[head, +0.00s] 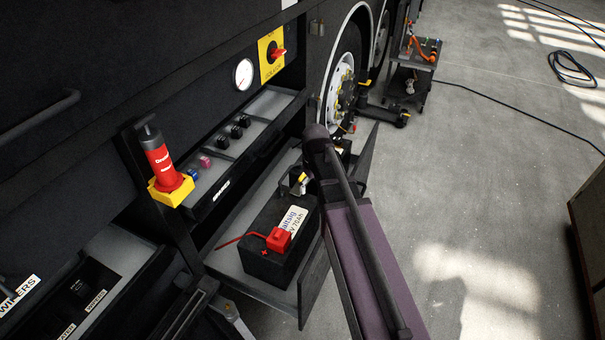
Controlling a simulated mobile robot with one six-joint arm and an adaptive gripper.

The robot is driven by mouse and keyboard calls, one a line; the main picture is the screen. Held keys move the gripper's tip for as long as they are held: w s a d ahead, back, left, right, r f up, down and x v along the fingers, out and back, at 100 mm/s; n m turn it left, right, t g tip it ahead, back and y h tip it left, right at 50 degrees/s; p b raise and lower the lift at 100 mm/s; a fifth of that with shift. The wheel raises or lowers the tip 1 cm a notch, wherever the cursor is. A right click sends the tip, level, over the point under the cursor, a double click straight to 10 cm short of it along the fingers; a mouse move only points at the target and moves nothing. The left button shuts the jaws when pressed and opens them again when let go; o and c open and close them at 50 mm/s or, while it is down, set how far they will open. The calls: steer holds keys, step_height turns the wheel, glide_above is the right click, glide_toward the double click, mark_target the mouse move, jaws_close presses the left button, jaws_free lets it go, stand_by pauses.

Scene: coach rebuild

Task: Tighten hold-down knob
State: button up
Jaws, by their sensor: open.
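A black battery (262,262) with a white label (291,222) sits in a pulled-out grey tray (228,258) low on the coach's side. A red terminal cover (278,240) with a red cable is on its near end. At its far end is a small dark fitting with a yellow part (299,180), partly beside my arm. I cannot tell whether this fitting is the hold-down knob. My purple arm rises from the bottom across the tray's right side and hides part of it. I cannot make out my gripper's fingers in the head view.
Above the tray are a red cylinder (163,165) in a yellow holder, a panel with black knobs (233,130), a gauge (243,74) and a yellow-plated red switch (272,53). A wheel (341,90) and a tool cart (412,75) stand behind. The floor at right is mostly clear.

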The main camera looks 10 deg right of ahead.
mark_target(303, 175)
steer(key=w+r+n+p, duration=0.1)
steer(key=w+n, duration=0.5)
steer(key=w, duration=1.1)
steer(key=shift+w+r+p, duration=0.2)
steer(key=shift+r+p, duration=0.1)
steer(key=shift+r, duration=0.2)
steer(key=shift+f, duration=0.15)
step_height(303, 175, down, 14)
steer(key=b, duration=1.3)
steer(key=shift+r+b, duration=0.25)
steer(key=shift+b, duration=0.15)
steer(key=c, duration=0.9)
steer(key=shift+o, duration=0.2)
steer(key=shift+a, duration=0.3)
steer(key=shift+d, duration=0.2)
